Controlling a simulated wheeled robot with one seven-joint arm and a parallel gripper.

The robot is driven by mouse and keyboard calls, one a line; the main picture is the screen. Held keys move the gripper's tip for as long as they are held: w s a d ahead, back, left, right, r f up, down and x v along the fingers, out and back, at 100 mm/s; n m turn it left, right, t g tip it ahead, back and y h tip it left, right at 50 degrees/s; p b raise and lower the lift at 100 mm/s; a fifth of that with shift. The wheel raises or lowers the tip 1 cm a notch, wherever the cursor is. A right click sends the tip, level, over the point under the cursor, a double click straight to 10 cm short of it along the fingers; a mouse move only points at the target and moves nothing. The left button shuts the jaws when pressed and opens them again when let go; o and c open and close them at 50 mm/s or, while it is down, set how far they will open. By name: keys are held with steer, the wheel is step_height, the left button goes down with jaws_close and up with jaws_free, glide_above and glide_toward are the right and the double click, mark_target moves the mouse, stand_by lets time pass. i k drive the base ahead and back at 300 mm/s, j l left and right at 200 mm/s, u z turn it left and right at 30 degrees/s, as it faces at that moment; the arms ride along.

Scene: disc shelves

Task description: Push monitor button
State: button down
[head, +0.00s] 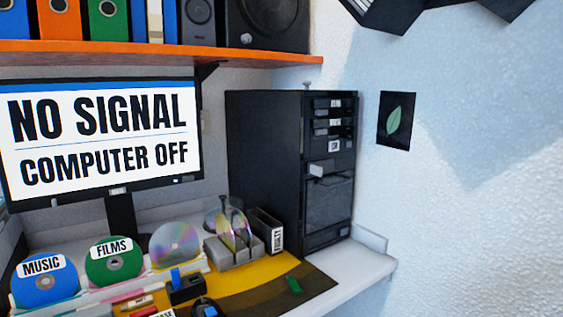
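The monitor (100,138) stands at the left with a blue-topped white screen reading "NO SIGNAL" and "COMPUTER OFF". Its left edge is cut off by the picture. A small pale mark (118,190) shows at the middle of its dark lower bezel, and another small light spot (184,179) shows near the bezel's right end. I cannot tell which of these is the button. My gripper is not in view.
A black computer tower (265,165) stands right of the monitor. Discs labelled MUSIC (42,266) and FILMS (110,247), a disc rack (236,254) and small items stand below the monitor. An orange shelf (160,54) runs above it, holding binders and a speaker (267,22).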

mark_target(188, 178)
steer(key=u, duration=1.4)
steer(key=i+l+z, duration=0.1)
steer(key=l, duration=0.15)
steer(key=i+l+z, duration=0.1)
steer(key=l, duration=0.15)
